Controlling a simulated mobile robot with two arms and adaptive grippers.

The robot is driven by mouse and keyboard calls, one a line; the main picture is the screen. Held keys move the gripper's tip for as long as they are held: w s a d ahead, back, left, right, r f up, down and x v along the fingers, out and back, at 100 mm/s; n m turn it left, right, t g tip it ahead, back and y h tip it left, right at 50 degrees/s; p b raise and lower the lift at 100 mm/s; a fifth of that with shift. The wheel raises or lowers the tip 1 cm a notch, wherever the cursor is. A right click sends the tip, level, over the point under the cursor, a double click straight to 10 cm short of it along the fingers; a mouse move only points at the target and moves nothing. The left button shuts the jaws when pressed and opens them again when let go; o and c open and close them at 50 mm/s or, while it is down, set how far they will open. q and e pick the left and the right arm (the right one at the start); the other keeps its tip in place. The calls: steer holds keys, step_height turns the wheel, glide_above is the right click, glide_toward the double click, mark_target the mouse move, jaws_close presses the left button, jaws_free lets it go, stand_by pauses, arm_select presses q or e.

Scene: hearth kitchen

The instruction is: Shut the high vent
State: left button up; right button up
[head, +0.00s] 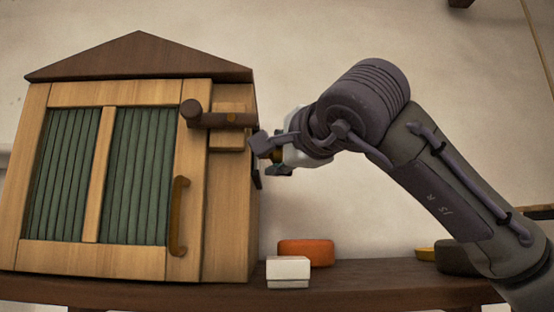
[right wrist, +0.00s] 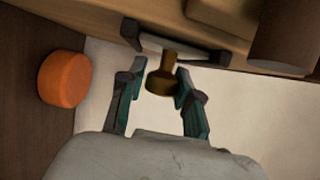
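A brass-coloured knob (right wrist: 163,78) stands out from a dark grey bracket-like piece (right wrist: 182,47) on the side of the wooden cabinet (head: 230,215); I take this to be the vent's knob. Whether the vent is open or shut cannot be told. My right gripper (head: 268,156) is at the cabinet's right side. In the right wrist view its two fingers (right wrist: 160,88) stand on either side of the knob, with a gap showing, so it is open around the knob. In the head view the gripper hides most of this spot. My left gripper is not in view.
The cabinet has a green-slatted door (head: 136,175) with a wooden handle (head: 179,215) and a dark round peg (head: 191,112) above. A white box (head: 288,271) and an orange object (head: 305,252) stand on the shelf (head: 350,284) below my right arm. The wall behind is bare.

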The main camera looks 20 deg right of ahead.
steer(key=o, duration=0.3)
steer(key=shift+s, duration=0.25)
steer(key=s, duration=0.8)
steer(key=s+d, duration=0.1)
steer(key=s, duration=0.3)
steer(key=shift+d, duration=0.1)
